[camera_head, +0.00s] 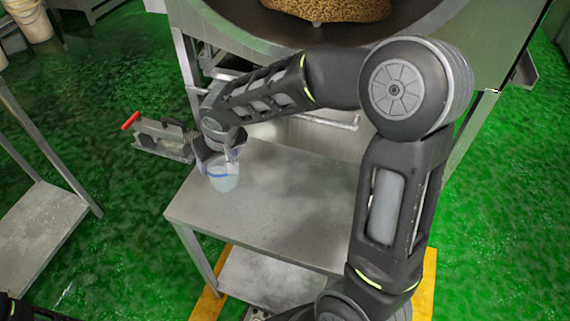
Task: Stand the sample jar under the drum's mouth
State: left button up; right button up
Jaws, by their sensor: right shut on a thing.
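The sample jar (224,183) is a small pale, translucent jar with a blue band, over the left part of a grey metal table. My right gripper (217,164) points down and is shut on the jar's upper part, hiding it. I cannot tell whether the jar's base touches the tabletop. The drum (425,18) is at the top, cut off by the frame edge, with brown granular material in its wide round opening. The jar is in front of the drum and to its left in the picture. My left gripper is not in view.
The metal table (290,215) has bare room right of the jar, partly behind my right arm. A red-handled clamp device (163,138) is beside its left back corner. Another metal table (40,225) stands at left. Pale buckets (30,20) are at top left.

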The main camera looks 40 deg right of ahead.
jog(key=s+d+r+m+b, duration=0.1)
jog(key=d+r+b, duration=0.2)
jog(key=d, duration=0.5)
jog(key=s+d+r+m+b, duration=0.1)
jog(key=s+d+r+b, duration=0.1)
jog(key=d+r, duration=0.4)
jog(key=shift+s+d+h+b, duration=0.15)
jog(key=shift+d+h+b, duration=0.35)
jog(key=shift+d, duration=0.65)
jog(key=shift+f, duration=0.1)
notch_tip(320, 180, down, 6)
jog(key=b, duration=0.1)
jog(key=shift+f+b, duration=0.1)
jog(key=shift+b, duration=0.2)
jog(key=shift+f+b, duration=0.35)
jog(key=shift+f, duration=1.5)
jog(key=shift+f, duration=0.1)
jog(key=o, duration=1.5)
jog(key=shift+c, duration=0.2)
